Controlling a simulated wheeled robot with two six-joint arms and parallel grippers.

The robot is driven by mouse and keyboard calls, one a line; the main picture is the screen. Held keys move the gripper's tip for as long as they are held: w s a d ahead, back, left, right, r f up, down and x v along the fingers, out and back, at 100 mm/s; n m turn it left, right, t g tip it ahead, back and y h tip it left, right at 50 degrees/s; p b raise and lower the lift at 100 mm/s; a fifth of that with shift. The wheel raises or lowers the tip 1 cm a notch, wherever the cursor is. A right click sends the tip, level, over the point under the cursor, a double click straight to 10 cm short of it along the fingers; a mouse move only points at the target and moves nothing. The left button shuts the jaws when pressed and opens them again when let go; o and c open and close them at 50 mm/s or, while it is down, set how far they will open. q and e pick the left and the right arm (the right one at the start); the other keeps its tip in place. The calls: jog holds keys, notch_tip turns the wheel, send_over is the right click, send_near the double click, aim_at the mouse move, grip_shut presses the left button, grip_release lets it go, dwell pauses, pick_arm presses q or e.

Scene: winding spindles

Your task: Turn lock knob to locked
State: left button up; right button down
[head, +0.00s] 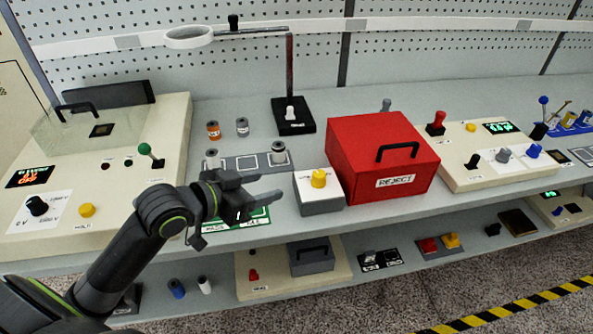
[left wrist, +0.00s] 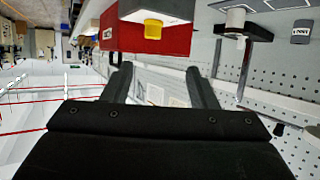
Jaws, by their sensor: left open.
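No label that I can read marks the lock knob, so I cannot tell which knob it is. A black knob (head: 37,206) sits on a white plate on the left machine. Another black knob (head: 472,161) stands on the right machine. A yellow knob (head: 318,178) tops a small white-and-grey box (head: 320,203) at the bench's front; the knob also shows in the left wrist view (left wrist: 153,30). My left gripper (head: 270,186) is open and empty, just left of this box, over the bench's front edge. In the left wrist view its fingers (left wrist: 158,70) are apart with nothing between them.
A red REJECT box (head: 375,155) with a black handle stands right of the small box. A grey tray with spools (head: 245,162) lies behind my left gripper. A magnifier stand (head: 294,125) is farther back. A lower shelf (head: 290,270) holds more devices.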

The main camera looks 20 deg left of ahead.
aim_at(314, 177)
pick_arm(q)
jog(key=x, duration=1)
jog(key=d+x, duration=0.1)
jog(key=x, duration=0.4)
jog(key=shift+d+f, duration=0.15)
jog(key=shift+d, duration=0.05)
jog(key=shift+x, duration=0.75)
pick_arm(e)
jog(key=shift+d+f, duration=0.1)
jog(key=shift+d, duration=0.05)
